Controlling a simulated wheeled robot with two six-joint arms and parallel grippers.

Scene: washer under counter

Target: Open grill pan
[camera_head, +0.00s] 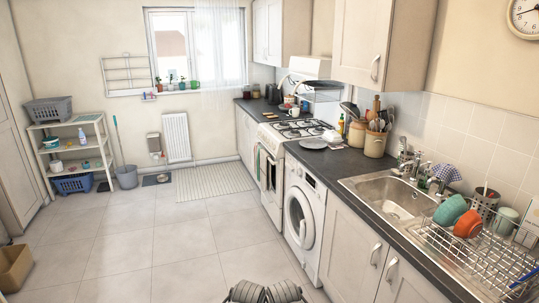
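A white cooker (268,185) stands along the right-hand counter, with a gas hob (293,128) on top. Above the hob is a white raised grill housing (311,68). Under it a dark, tray-like part with a wire edge, which looks like the grill pan (322,95), sticks out; I cannot tell how far it is pulled out. Two ribbed grey parts of my own body show at the bottom edge. I see no gripper fingers, and nothing of mine is near the cooker.
A washing machine (304,217) stands in front of the cooker, under the counter. Nearer are a sink (390,193) and a dish rack (480,255) with bowls. A shelf unit (72,150) and a bucket (127,176) stand at the far left. The tiled floor (150,240) is mostly clear.

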